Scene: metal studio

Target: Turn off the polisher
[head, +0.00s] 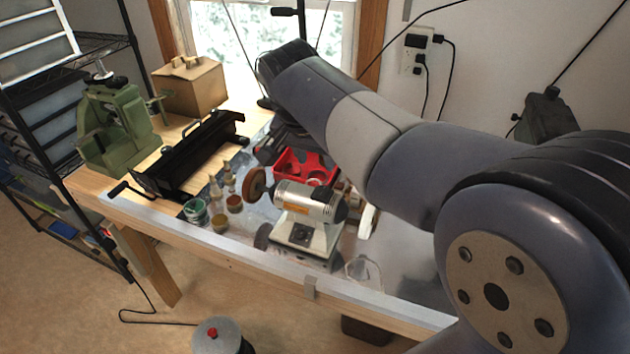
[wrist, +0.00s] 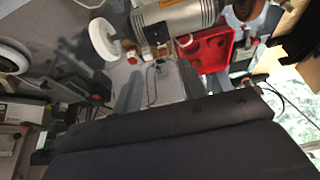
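The polisher (head: 308,203) stands on the bench near its front edge. It has a silver motor body, a brown wheel (head: 254,187) on the left and a white wheel (head: 367,221) on the right. A dark switch panel (head: 301,236) is on the front of its pale base; the switch position is too small to tell. In the wrist view the silver body (wrist: 178,18) is at the top, with the white wheel (wrist: 104,39) to its left. My gripper (wrist: 158,78) shows two grey fingers apart with nothing held, away from the polisher. In the head view my arm largely hides it.
A red tray (head: 303,166) lies behind the polisher. Small jars (head: 195,210) and bottles stand to its left. A black bending tool (head: 187,158), a green press (head: 117,128) and a cardboard box (head: 190,88) occupy the bench's left side. A narrow bare strip runs along the front edge.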

